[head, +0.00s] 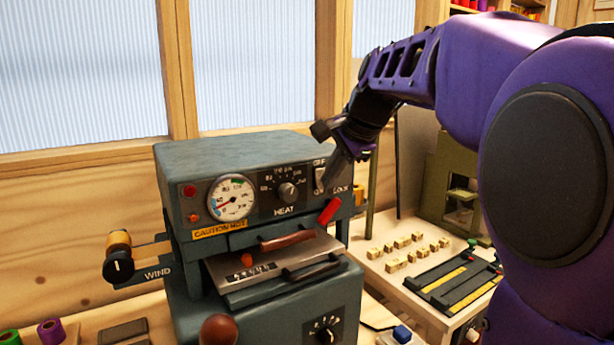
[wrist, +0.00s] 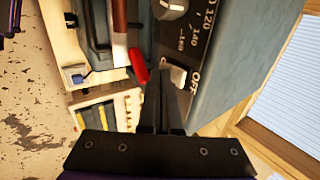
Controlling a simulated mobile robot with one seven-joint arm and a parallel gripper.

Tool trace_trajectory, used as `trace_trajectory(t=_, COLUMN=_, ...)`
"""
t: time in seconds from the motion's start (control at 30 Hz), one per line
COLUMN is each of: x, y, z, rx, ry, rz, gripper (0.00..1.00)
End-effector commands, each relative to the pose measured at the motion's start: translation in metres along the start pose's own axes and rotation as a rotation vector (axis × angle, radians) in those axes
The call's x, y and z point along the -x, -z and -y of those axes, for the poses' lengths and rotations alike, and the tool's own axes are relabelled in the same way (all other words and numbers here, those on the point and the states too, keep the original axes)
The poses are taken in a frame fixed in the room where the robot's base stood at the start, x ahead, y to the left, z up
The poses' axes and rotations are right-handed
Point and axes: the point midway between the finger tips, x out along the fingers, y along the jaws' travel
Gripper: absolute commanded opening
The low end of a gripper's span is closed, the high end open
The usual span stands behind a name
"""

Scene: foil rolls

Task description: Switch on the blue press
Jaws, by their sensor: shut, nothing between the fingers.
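The blue-grey press (head: 215,160) stands on the bench below the windows. Its front panel has a round gauge (head: 231,198), a HEAT knob (head: 288,192) and a pale switch (head: 320,178) between OFF and ON labels at the right end. The switch also shows in the wrist view (wrist: 174,76), beside the word OFF. My gripper (head: 332,184) is shut and empty, its fingertips close to the switch. In the wrist view the fingertips (wrist: 162,76) lie right against or just in front of the switch; I cannot tell if they touch. Which way the switch is set is unclear.
A red-tipped LOCK lever (head: 330,210) sits just below the switch. A WIND crank (head: 119,262) sticks out at the left. To the right, a bench holds small type blocks (head: 400,254) and a black rack (head: 455,283). A green machine (head: 450,185) stands behind.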

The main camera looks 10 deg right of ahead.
Motion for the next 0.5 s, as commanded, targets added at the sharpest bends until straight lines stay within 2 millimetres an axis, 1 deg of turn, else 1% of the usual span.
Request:
trace_trajectory(t=0.27, x=0.0, y=0.0, z=0.0, rx=0.0, ry=0.0, rz=0.0, gripper=0.0)
trace_trajectory(t=0.5, x=-0.011, y=0.0, z=-0.004, rx=-0.001, ry=0.07, rz=0.001, gripper=0.0)
